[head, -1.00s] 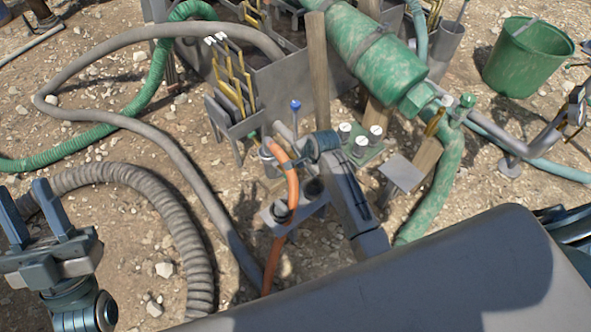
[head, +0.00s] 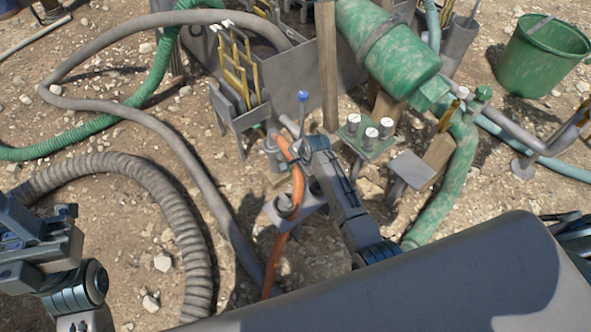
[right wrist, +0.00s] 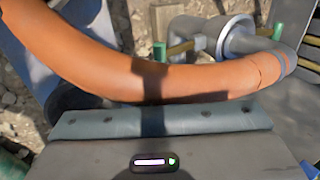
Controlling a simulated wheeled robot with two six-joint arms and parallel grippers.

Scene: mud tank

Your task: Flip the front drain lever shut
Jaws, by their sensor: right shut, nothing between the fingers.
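A lever with a blue ball knob (head: 303,97) stands upright at the front of the tank (head: 292,85), and I take it for the front drain lever. Its lower end is hidden behind my right gripper and an orange hose (head: 298,187). My right gripper (head: 308,148) is shut and empty, just below and in front of the knob, apart from it. In the right wrist view the orange hose (right wrist: 205,85) crosses close in front of the gripper. Behind it is a grey pipe fitting (right wrist: 232,38); the blue knob does not show there. My left gripper (head: 40,225) is at the left edge, far from the lever, its finger gap unclear.
A rack with yellow handles (head: 238,110) stands left of the lever. A small green plate with white-topped knobs (head: 371,140) and a green cylinder (head: 390,60) are at its right. Grey ribbed hose (head: 150,190) loops over the stony ground. A green bucket (head: 543,60) stands far right.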

